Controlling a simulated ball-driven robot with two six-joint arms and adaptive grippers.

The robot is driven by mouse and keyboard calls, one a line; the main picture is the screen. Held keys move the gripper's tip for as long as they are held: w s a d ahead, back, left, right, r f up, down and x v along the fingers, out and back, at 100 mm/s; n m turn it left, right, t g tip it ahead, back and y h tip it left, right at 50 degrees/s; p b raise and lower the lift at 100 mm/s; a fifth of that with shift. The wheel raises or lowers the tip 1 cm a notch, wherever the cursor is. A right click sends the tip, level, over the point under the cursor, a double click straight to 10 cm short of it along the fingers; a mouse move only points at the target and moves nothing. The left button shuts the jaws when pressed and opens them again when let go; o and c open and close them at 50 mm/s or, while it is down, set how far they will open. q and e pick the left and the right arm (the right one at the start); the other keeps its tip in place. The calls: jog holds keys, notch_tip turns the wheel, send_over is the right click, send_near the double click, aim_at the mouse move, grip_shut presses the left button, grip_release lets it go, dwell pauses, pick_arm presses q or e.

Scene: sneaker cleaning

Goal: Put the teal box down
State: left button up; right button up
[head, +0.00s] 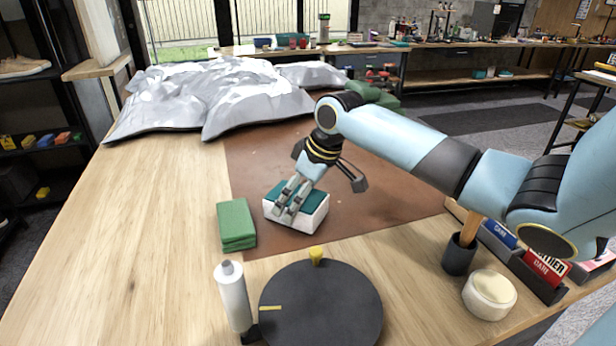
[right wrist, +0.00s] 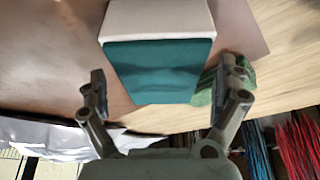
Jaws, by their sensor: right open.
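The teal box (head: 315,208), white with a teal top, sits on the brown mat (head: 380,185) near its left edge. In the right wrist view its teal face (right wrist: 158,72) and white part show between and beyond the fingers. My right gripper (head: 322,194) is open at the box. One finger overlaps the box's top in the head view, and the other stands apart to its right. In the right wrist view the fingers (right wrist: 163,82) are spread wide with neither clearly closed on the box. My left gripper is not in view.
A green block (head: 236,224) lies just left of the box. A black round turntable (head: 325,310) and a white bottle (head: 233,297) stand in front. A cream jar (head: 489,294) and a dark cup (head: 459,256) are at right. Grey crumpled covers (head: 215,95) lie behind. The table's left is clear.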

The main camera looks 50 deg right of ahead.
jog(key=v, duration=1)
jog(key=shift+f, duration=0.1)
jog(key=shift+s+f, duration=0.1)
